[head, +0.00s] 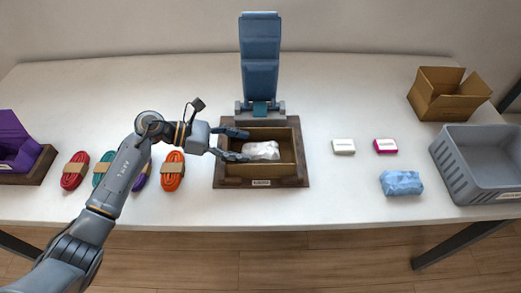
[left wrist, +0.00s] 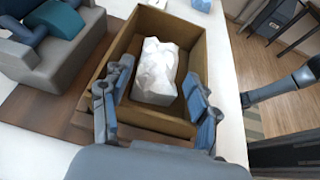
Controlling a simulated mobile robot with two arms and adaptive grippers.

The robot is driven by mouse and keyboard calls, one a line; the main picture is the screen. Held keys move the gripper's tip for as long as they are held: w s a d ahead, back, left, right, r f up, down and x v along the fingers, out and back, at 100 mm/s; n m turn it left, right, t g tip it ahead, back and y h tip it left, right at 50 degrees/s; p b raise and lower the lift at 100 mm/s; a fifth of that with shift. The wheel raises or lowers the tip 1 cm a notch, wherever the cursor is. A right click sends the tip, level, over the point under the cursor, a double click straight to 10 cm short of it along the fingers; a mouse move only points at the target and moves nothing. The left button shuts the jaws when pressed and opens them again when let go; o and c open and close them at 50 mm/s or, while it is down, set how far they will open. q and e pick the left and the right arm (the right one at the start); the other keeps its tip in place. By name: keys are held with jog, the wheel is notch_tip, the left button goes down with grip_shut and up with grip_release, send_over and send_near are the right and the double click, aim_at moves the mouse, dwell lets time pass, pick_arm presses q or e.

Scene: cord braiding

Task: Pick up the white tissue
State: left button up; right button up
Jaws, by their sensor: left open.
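The white tissue (head: 262,150) is a crumpled white bundle lying in the brown open box (head: 284,182) at the middle of the table. My left gripper (head: 238,145) comes in from the left, open, with its fingertips over the box's left part and the tissue just to their right. In the left wrist view, the tissue (left wrist: 157,72) lies ahead between the two spread fingers (left wrist: 163,88), and neither finger appears closed on it. My right gripper is not in view.
A blue-grey upright stand (head: 260,60) rises behind the box. Coiled cords (head: 173,171) lie left of it, near a purple bin (head: 15,145). A blue packet (head: 401,183), two small boxes (head: 344,146), a grey crate (head: 480,165) and a cardboard box (head: 447,98) are right.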

aim_at(258, 148)
pick_arm(q)
jog(key=p+x, duration=0.1)
jog(key=x, duration=0.3)
jog(key=shift+d, duration=0.25)
jog(key=c, duration=0.4)
jog(key=shift+a+r, duration=0.1)
jog(key=shift+r, duration=0.1)
